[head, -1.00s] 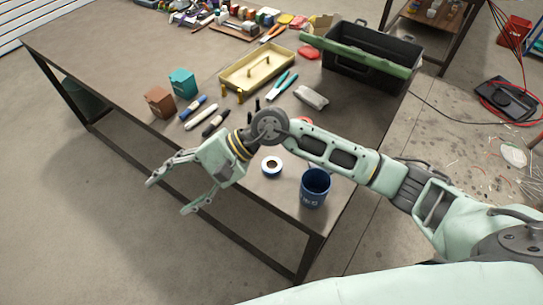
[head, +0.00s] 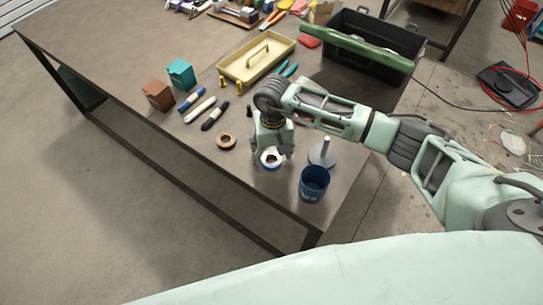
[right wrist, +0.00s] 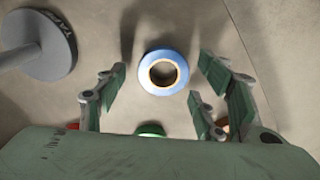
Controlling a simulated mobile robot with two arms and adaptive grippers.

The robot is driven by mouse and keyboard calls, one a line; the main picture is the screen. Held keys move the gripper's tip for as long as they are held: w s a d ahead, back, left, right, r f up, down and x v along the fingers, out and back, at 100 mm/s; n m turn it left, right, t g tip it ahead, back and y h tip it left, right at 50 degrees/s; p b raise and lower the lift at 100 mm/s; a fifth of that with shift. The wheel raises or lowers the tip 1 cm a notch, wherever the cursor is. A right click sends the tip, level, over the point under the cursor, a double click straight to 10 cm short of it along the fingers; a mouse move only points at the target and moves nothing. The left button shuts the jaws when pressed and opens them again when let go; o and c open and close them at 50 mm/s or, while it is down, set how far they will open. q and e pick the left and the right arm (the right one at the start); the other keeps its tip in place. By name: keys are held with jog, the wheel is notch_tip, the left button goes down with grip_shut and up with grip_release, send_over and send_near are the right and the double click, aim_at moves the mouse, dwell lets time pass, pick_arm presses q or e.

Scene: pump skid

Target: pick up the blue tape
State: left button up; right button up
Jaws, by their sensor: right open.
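The blue tape (head: 271,166) lies flat near the front edge of the table, a blue ring with a pale core. In the right wrist view the blue tape (right wrist: 163,54) sits between the fingertips, with a gap on each side. My right gripper (head: 271,157) points down over the tape with its fingers spread on either side of it. Both green-padded fingers of the right gripper (right wrist: 162,67) show in the wrist view, open and empty. My left gripper is not in view.
A blue mug (head: 313,184) and a grey stand with an upright post (head: 323,154) are close to the right. A brown tape roll (head: 226,141) lies to the left. Markers, boxes, a yellow tray (head: 232,67) and a black toolbox (head: 350,64) stand further back.

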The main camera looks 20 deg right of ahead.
jog(key=shift+f, duration=0.55)
jog(key=c, duration=1.1)
